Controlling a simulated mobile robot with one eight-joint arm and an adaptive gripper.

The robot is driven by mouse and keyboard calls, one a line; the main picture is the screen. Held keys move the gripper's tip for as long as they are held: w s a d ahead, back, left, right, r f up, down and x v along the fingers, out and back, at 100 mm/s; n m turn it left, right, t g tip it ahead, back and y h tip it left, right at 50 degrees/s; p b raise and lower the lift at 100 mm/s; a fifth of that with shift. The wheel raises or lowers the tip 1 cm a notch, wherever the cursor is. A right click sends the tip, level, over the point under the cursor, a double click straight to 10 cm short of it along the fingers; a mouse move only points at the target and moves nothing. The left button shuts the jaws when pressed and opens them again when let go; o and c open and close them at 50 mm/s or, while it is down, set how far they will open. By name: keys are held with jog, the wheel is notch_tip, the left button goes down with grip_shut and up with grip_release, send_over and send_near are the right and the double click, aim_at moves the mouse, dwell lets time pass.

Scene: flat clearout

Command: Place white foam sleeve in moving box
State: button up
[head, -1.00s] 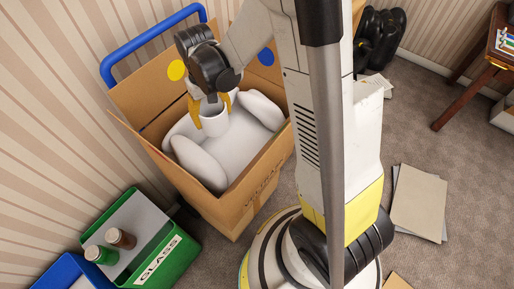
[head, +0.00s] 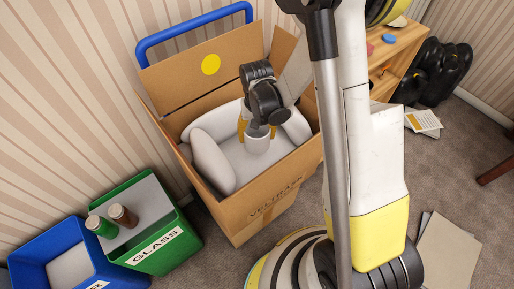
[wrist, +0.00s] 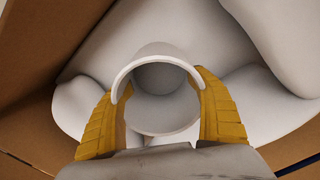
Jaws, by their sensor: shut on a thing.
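The white foam sleeve (head: 257,145) is a short, pale, hollow cylinder. It is inside the open top of the cardboard moving box (head: 270,207), above or against the white padding; I cannot tell whether it touches. My gripper (head: 257,130) points down into the box and is shut on the sleeve. In the wrist view, the yellow fingers (wrist: 159,90) lie on either side of the sleeve (wrist: 162,108), whose round opening shows. The box wall (wrist: 40,45) shows at the left there. The sleeve's lower end is hidden.
White rounded padding (head: 212,160) lines the box. A green glass bin (head: 182,245) with two bottles and a blue bin (head: 52,238) stand at the left. A blue handle (head: 190,22) rises behind the box. A wooden shelf (head: 398,58) and black bags (head: 440,75) are at the back right.

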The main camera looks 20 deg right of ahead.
jog(key=shift+f+b, duration=0.9)
jog(key=shift+f, duration=1.9)
jog(key=shift+f, duration=0.1)
jog(key=shift+f+b, duration=0.15)
jog(key=shift+b, duration=0.15)
jog(key=o, duration=1)
jog(key=s+r+n+t+p, duration=0.1)
jog(key=s+r+t+p, duration=0.15)
jog(key=r, duration=1.05)
jog(key=s+r+t+p, duration=0.1)
jog(key=s+r+p, duration=0.15)
jog(key=r, duration=1.05)
jog(key=shift+s+r+n+t+p, duration=0.1)
jog(key=shift+s+r+n+t, duration=0.15)
jog(key=shift+s+r+t, duration=0.75)
jog(key=shift+s+r+n+t+p, duration=0.1)
jog(key=shift+s+r+n+t, duration=0.15)
jog(key=shift+s+r, duration=1.35)
jog(key=shift+s+r+n+t+p, duration=0.15)
jog(key=shift+s+r+t, duration=0.45)
jog(key=shift+s+r, duration=0.75)
